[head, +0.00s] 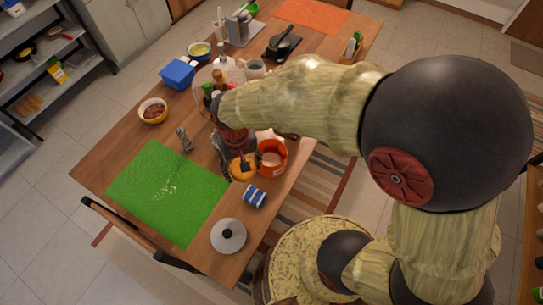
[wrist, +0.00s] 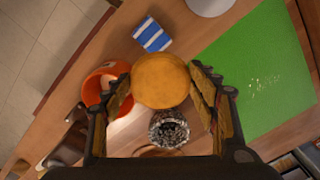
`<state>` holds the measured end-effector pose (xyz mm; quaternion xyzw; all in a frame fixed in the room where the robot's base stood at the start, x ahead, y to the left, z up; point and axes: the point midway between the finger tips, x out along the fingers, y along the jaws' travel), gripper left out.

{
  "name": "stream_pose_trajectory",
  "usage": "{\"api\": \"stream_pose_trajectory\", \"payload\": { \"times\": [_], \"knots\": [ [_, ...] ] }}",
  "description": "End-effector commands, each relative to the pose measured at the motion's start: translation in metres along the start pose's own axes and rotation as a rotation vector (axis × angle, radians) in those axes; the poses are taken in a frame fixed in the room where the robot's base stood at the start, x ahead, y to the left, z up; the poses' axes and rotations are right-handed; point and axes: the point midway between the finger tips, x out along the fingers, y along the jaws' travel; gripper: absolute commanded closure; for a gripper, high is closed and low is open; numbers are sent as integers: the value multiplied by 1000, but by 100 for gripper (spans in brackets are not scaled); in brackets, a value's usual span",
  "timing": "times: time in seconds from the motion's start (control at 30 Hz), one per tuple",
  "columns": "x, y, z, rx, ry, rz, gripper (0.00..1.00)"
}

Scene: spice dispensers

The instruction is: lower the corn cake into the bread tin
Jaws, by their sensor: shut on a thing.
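The corn cake (wrist: 160,80), a round orange-yellow disc, is held between the two fingers of my gripper (wrist: 162,75). In the head view the cake (head: 241,172) shows at the end of my arm, partly covered by my gripper. An orange-red round container with a pale inside (head: 272,155) stands close to the right of the cake; it may be the bread tin. In the wrist view this container (wrist: 94,88) is left of the cake, partly hidden behind a finger. The cake appears beside its opening, not inside it; its height cannot be told.
A blue-and-white striped block (head: 255,196) lies in front of the cake. A green mat (head: 165,190) and a grey lid (head: 229,236) lie nearby. A metal shaker-like object (head: 184,139) stands to the left. Bowls and a blue box (head: 178,74) stand farther back.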

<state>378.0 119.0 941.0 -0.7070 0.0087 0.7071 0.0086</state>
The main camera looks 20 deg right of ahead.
Motion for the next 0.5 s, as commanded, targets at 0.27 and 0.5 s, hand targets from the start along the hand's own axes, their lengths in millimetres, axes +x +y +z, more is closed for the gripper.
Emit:
{"api": "stream_pose_trajectory", "payload": {
  "times": [0.27,0.5],
  "knots": [
    [-22,42,-24,6,-1,0,68],
    [-10,78,-45,5,-1,0,68]
  ]
}}
